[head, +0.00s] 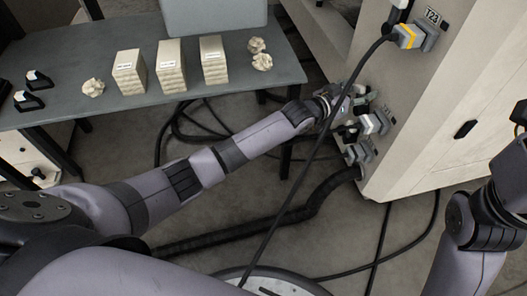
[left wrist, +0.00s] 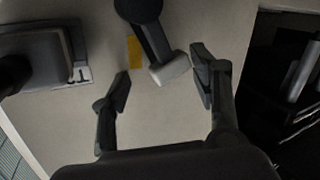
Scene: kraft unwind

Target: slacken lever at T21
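In the left wrist view, a lever (left wrist: 152,40) with a dark arm and a pale grey end hangs in front of a beige panel. My left gripper (left wrist: 160,82) is open, with one finger on each side of the lever's grey end. The right finger is close to it; I cannot tell if they touch. In the head view my left gripper (head: 347,100) is at the cabinet's side, among grey connectors, and hides the lever there. No T21 label is readable. My right arm shows at the right edge; its gripper is not in view.
A yellow mark (left wrist: 134,52) is behind the lever. A grey connector block (left wrist: 35,62) is at left. In the head view, the cabinet (head: 440,130) has a plug (head: 410,37) by the T23 label, and its black cable crosses before my left arm. A table (head: 120,105) holds stacked blocks.

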